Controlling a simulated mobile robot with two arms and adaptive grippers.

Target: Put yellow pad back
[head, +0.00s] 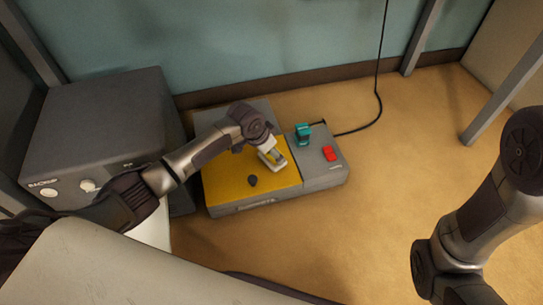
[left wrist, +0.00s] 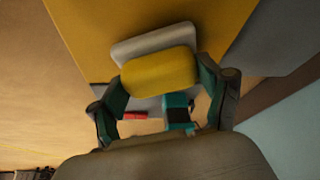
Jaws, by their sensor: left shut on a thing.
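The yellow pad (left wrist: 158,72) is a small rounded block between the two fingers of my left gripper (left wrist: 165,98) in the left wrist view. A pale grey slab (left wrist: 150,42) shows right behind it; I cannot tell whether the two are joined. In the head view my left gripper (head: 268,152) is low over the yellow top (head: 225,178) of a grey floor unit (head: 265,203), near its right edge. The fingers are shut on the pad. Whether the pad touches the yellow top is unclear. Part of my right arm shows at the right, its gripper out of view.
A teal part (head: 303,133) and a red part (head: 330,153) sit on the unit's grey right section. A black cable (head: 379,85) runs to the wall. A grey cabinet (head: 100,125) stands left. Floor (head: 400,150) to the right is clear.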

